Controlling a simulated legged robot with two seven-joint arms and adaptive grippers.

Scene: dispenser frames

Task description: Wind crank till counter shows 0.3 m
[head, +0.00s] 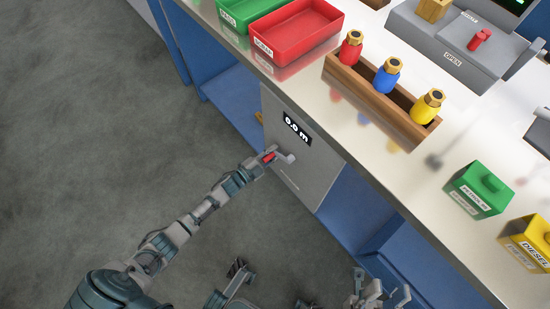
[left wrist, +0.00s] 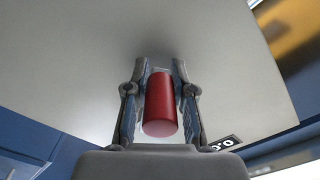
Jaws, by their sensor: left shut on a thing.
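The grey dispenser panel (head: 325,161) is on the front of the blue bench, below the worktop edge. Its black counter (head: 297,128) reads 0.0 m in the head view; part of the counter also shows in the left wrist view (left wrist: 226,143). The crank (head: 286,158) sits on the panel below the counter, with a red handle (head: 269,156). My left gripper (head: 264,160) is shut on the red handle, which also shows between the two fingers in the left wrist view (left wrist: 161,104). My right gripper (head: 382,294) is at the bottom edge, partly cut off, and its jaws are unclear.
On the worktop stand a red tray (head: 318,29), a green tray (head: 237,18), a wooden rack (head: 364,93) with red, blue and yellow bottles, a grey box (head: 435,48), and green (head: 478,193) and yellow (head: 524,243) containers. The floor left of the bench is clear.

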